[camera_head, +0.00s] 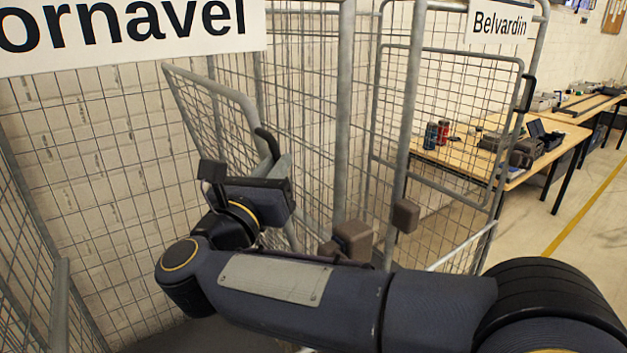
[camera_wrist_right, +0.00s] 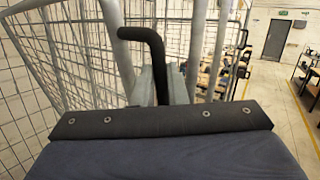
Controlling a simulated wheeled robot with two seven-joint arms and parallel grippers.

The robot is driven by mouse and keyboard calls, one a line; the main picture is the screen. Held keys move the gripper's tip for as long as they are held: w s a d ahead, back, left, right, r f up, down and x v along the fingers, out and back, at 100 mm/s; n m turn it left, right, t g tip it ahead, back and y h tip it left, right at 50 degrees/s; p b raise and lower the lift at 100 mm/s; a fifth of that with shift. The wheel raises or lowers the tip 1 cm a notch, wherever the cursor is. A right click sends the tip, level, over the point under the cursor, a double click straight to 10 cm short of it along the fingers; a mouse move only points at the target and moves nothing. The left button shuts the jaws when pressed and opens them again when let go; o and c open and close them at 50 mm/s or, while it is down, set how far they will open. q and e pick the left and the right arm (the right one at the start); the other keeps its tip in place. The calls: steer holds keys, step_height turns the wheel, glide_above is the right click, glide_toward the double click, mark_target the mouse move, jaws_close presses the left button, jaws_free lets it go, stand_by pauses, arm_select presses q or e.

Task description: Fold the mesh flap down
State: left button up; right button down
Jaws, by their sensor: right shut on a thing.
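The mesh flap (camera_head: 218,120) is a wire grid in a grey tube frame, tilted inside the cage under the large sign. A black bent handle (camera_head: 266,143) sits at its right edge; it also shows in the right wrist view (camera_wrist_right: 157,52). My right gripper (camera_head: 277,167) is at this handle, with its grey fingers shut on it. In the right wrist view the fingers (camera_wrist_right: 163,88) stand around the handle's lower part. The exact contact is partly hidden by the wrist housing. My left gripper is not in view.
Roll cages with grey posts (camera_head: 345,110) stand around the arm. A second mesh gate (camera_head: 450,120) is to the right, under the "Belvardin" sign (camera_head: 498,24). A wooden table (camera_head: 460,155) with tins and boxes stands beyond. The floor (camera_head: 590,225) at right is clear.

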steer(key=s+a+f+n+t+b, duration=0.1)
steer(key=s+a+f+t+b, duration=0.1)
steer(key=s+a+f+b, duration=0.2)
steer(key=s+a+f+n+t+b, duration=0.1)
steer(key=s+a+f+n+b, duration=0.1)
steer(key=s+a+b, duration=0.3)
steer(key=shift+s+a+f+n+t+y+b, duration=0.35)
steer(key=shift+a+f+b, duration=0.5)
steer(key=shift+a, duration=1.4)
steer(key=c, duration=1.5)
jaws_free()
steer(key=shift+o, duration=0.2)
